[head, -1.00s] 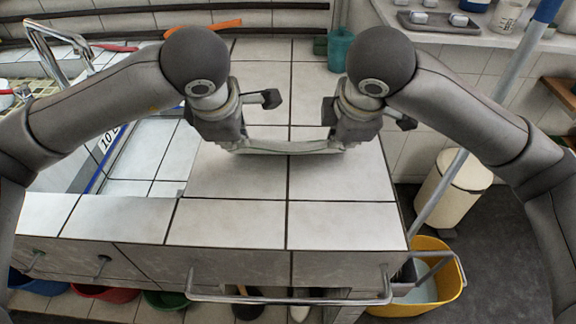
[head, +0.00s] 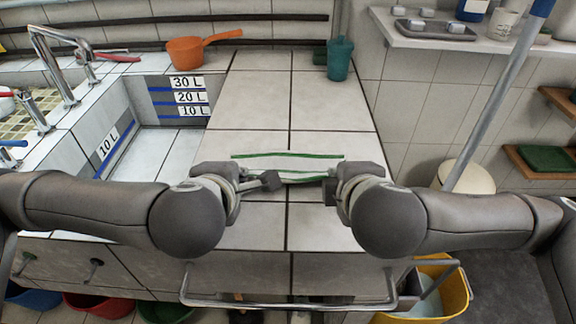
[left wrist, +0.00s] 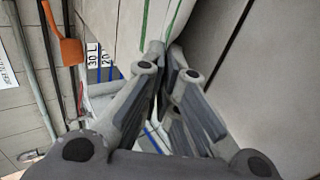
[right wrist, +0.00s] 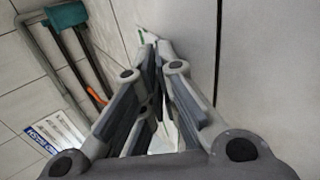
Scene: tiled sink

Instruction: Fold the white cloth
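The white cloth (head: 288,162) with green stripes is on the tiled counter in the head view. It forms a short, wide strip between my grippers. My left gripper (head: 244,180) is at its left end and my right gripper (head: 334,182) at its right end, both low over the counter. In the left wrist view, the left fingers (left wrist: 162,50) are together at the tips on the striped cloth (left wrist: 158,14). In the right wrist view, the right fingertips (right wrist: 148,40) are together at a pale cloth edge. Part of the cloth is hidden behind the grippers.
The sink basin (head: 150,150) is at left. A blue-topped pole (head: 495,100) and yellow bucket (head: 445,295) are at right. The counter behind the cloth is clear.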

